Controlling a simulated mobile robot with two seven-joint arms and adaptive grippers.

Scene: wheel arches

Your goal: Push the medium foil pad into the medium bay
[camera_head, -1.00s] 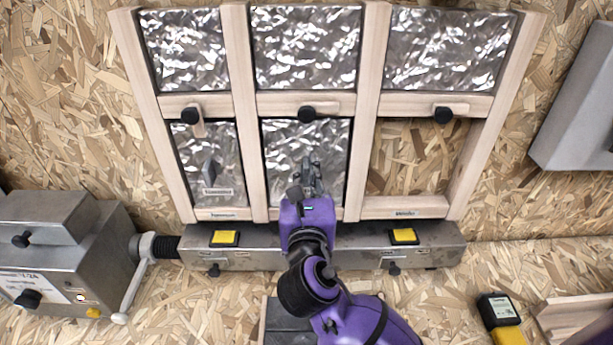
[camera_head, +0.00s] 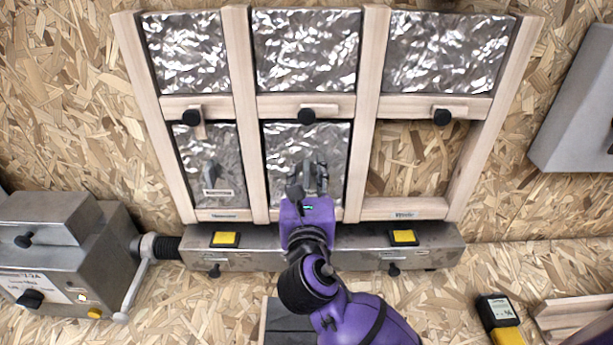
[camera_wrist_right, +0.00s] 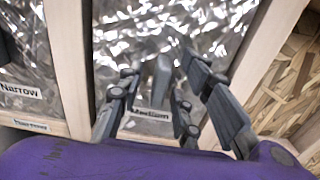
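The medium foil pad (camera_head: 283,145) is a crinkled silver panel inside the lower middle bay of the wooden frame. Its "Medium" label (camera_wrist_right: 151,115) and upright grey handle (camera_wrist_right: 162,76) show in the right wrist view. My right gripper (camera_head: 308,178) is in front of the pad's lower half. Its fingers are spread on either side of the handle, with visible gaps, so it is open (camera_wrist_right: 165,100). In the head view the gripper covers the label and part of the handle. I cannot tell how deep the pad sits. My left gripper is out of view.
The narrow foil pad (camera_head: 225,150) with its handle fills the lower left bay. The lower right bay (camera_head: 410,155) shows bare chipboard. Black knobs (camera_head: 306,116) sit on the middle rail. A metal beam (camera_head: 360,243) runs below, with a crank box (camera_head: 50,245) at left.

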